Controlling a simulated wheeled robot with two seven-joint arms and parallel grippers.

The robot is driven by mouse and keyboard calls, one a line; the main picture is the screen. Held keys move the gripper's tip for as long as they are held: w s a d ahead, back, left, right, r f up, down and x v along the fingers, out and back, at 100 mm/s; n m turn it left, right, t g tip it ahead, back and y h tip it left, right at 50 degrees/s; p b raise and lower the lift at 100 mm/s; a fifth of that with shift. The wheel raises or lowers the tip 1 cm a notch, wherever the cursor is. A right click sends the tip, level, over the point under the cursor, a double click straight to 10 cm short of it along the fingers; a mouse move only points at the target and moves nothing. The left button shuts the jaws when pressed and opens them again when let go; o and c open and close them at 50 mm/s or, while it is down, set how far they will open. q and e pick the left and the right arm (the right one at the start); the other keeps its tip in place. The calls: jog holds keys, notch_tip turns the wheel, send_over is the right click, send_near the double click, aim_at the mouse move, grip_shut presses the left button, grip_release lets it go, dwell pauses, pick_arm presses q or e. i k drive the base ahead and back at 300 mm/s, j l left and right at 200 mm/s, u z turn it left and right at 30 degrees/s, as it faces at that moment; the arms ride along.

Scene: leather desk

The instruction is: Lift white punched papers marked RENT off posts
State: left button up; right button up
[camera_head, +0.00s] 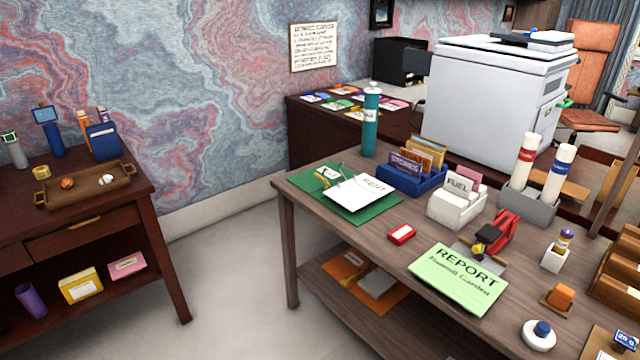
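A white sheet (360,197) with dark lettering lies tilted on a green folder or board (378,213) at the far left end of the wooden desk. The lettering is small and slanted; it may read RENT, but I cannot be sure. Thin upright post-like pieces (340,172) show at the sheet's upper left edge. I cannot tell whether the sheet's holes are around them. A small pale and yellow piece (326,174) lies on the green board beside the sheet. Neither of my grippers is in view.
A teal bottle (370,125) stands behind the green board. A dark side table (150,190) stands left across open floor.

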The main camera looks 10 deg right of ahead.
aim_at(353, 195)
jog(key=i+j, duration=0.25)
jog(key=j, duration=0.2)
jog(key=i+j, duration=0.25)
jog(key=j, duration=0.2)
jog(key=i+j+u, duration=0.1)
jog(key=i+j, duration=0.2)
jog(key=j, duration=0.15)
